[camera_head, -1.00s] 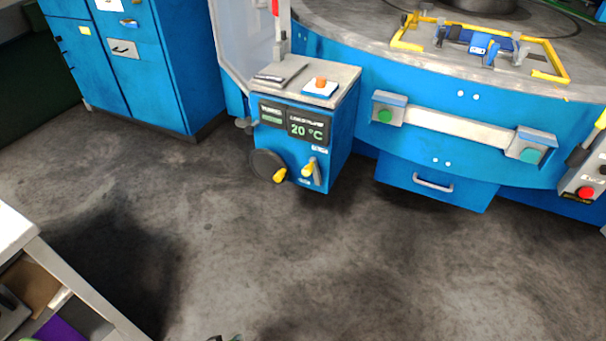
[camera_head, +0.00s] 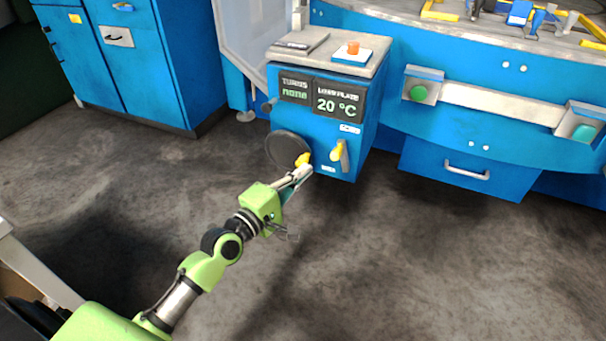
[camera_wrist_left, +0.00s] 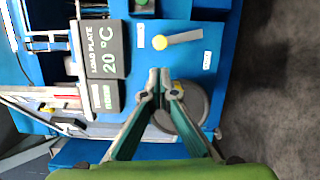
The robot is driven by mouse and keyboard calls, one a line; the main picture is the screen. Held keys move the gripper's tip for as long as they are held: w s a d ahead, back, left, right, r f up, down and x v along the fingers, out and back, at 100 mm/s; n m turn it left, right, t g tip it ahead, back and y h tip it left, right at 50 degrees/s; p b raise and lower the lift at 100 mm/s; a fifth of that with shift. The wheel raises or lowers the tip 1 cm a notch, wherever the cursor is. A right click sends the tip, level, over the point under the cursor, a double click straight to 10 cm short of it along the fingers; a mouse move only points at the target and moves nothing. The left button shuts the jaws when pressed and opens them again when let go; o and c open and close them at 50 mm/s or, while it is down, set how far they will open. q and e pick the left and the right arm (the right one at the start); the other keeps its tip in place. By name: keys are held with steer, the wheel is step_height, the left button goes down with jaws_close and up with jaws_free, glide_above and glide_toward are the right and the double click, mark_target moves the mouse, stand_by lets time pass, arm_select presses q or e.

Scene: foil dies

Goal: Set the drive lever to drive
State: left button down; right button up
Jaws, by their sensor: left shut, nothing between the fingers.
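The drive control is likely the grey lever with a yellow knob (camera_head: 340,153) on the front of the blue control box (camera_head: 318,135). The lever also shows in the wrist view (camera_wrist_left: 183,38), where its knob end is at the left. My left gripper (camera_head: 303,171) is in front of the box, below and left of the lever. Its fingertips (camera_wrist_left: 160,77) are together with nothing between them. They appear near the yellow handle of the dark round handwheel (camera_head: 286,149); I cannot tell whether they touch it. My right gripper is not in view.
The box carries a display reading 20 °C (camera_head: 338,101) and an orange button (camera_head: 352,48) on top. A blue cabinet (camera_head: 125,65) stands at the left. A blue machine with green buttons (camera_head: 418,93) lies to the right. The floor in front is open.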

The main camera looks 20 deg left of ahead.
mark_target(332, 154)
arm_select(q)
steer(key=x, duration=0.7)
steer(key=shift+w+b, duration=0.3)
steer(key=shift+b, duration=0.05)
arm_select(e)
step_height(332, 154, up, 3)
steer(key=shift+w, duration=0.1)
arm_select(q)
steer(key=d+m+p, duration=0.1)
steer(key=p, duration=0.1)
steer(key=d+r+m+p, duration=0.1)
steer(key=p, duration=0.2)
steer(key=shift+s+d, duration=0.1)
steer(key=shift+d, duration=0.1)
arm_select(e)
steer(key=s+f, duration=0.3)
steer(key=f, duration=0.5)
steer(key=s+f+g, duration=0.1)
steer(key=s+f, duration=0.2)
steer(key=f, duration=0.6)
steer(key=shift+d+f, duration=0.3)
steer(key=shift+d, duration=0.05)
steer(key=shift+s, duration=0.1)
